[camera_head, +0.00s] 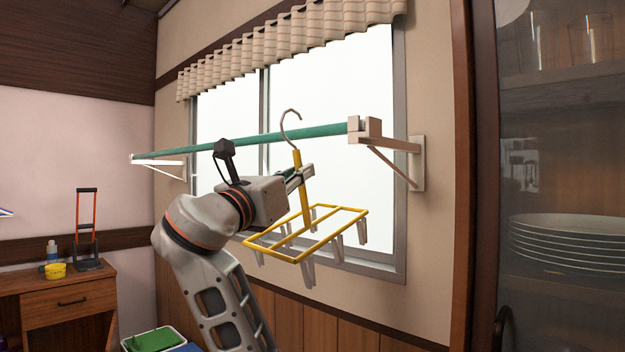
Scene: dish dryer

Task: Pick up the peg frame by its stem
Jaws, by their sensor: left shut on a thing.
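The yellow peg frame (327,232) hangs in the air in front of the window, with several pale pegs below its bars. Its metal hook (285,122) points up and its yellow stem (304,206) rises from the frame. My left gripper (302,175) is shut on the stem, below the hook. The hook's top stands a little above the green rod (325,131) in the picture; I cannot tell whether they touch. My right gripper is not in view.
The rod rests on a white bracket (417,165) at right and another (165,166) at left. A glass cabinet with stacked plates (568,240) stands at right. A wooden desk (60,298) is at far left, with a bin (128,345) beside it.

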